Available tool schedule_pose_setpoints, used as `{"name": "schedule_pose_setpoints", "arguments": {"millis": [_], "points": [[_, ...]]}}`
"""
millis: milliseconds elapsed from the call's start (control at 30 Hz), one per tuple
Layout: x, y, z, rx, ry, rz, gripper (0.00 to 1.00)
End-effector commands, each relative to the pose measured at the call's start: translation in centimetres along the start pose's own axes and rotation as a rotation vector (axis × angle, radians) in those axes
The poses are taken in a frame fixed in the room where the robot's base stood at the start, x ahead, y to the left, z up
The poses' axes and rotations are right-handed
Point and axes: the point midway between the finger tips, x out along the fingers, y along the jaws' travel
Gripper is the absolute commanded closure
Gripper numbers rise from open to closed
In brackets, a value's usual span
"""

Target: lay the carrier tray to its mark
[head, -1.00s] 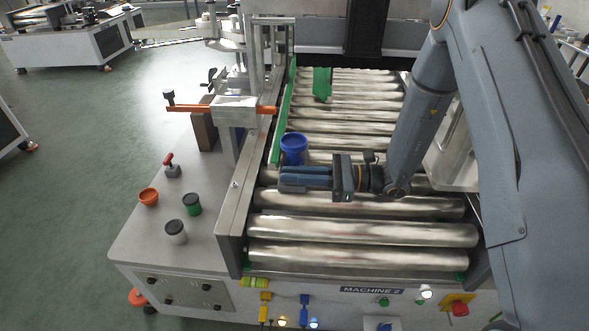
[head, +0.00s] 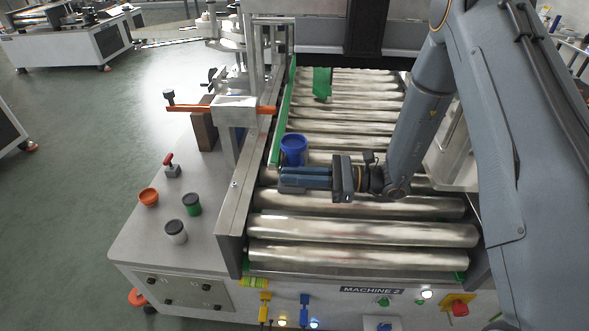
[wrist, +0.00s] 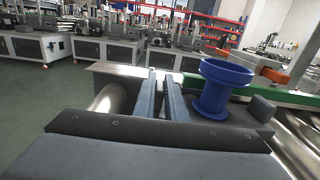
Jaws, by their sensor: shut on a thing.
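My gripper (head: 282,181) is shut over the left side of the roller bed, its fingers pointing left. In the wrist view its two fingers (wrist: 162,78) lie close together, with a narrow gap. The carrier tray (wrist: 238,116) shows there as a dark grey plate to the right of the fingers, with a dark block at its right end. A blue flanged cup (wrist: 215,92) stands upright on it. In the head view this blue cup (head: 294,150) is just behind the fingers, and the gripper hides most of the tray. The grip point itself is hidden. I cannot make out the mark.
Metal rollers (head: 365,230) fill the bed, bare in front of my gripper. A green guide rail (head: 284,115) and an orange-tipped arm (head: 266,110) border the left. A green piece (head: 322,83) is farther back.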

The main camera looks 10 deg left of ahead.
Motion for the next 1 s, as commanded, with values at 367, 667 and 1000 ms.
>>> {"name": "schedule_pose_setpoints", "arguments": {"millis": [367,667,1000], "points": [[0.0,0.0,-0.2,-0.001,0.0,0.0,0.74],[0.0,0.0,-0.2,0.001,0.0,0.0,0.67],[0.0,-0.1,2.5,-0.005,0.0,0.0,0.67]]}}
